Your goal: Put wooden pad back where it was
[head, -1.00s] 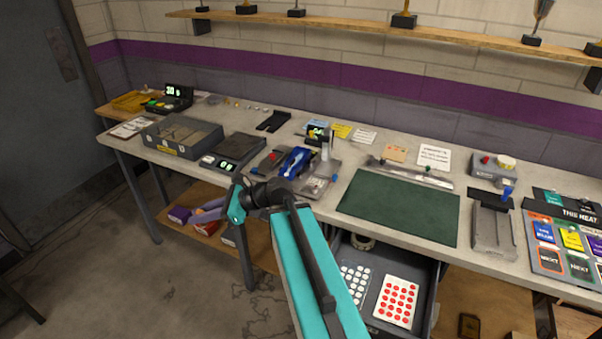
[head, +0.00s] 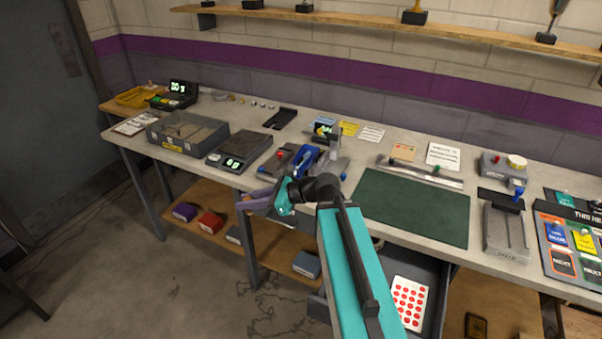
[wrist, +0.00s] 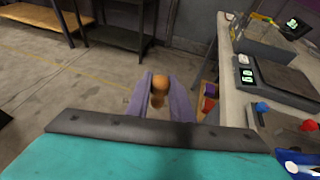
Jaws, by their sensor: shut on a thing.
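My gripper (head: 246,203), with purple fingers, is held out just in front of the bench's front edge, below the black scale. In the wrist view my gripper (wrist: 160,92) is shut on a rounded brown wooden piece (wrist: 159,86), which I take for the wooden pad. The piece sits between the two fingers, with floor behind it. In the head view it shows only as a small tan patch, and its underside is hidden. I cannot tell from the frames where on the bench it stood.
The bench holds a black scale (head: 240,148), a grey bin (head: 186,134), a blue tool (head: 305,160) and a green mat (head: 413,207). A drawer with a red-dotted sheet (head: 409,303) is open below. A wooden shelf (head: 200,197) with coloured boxes lies under the bench.

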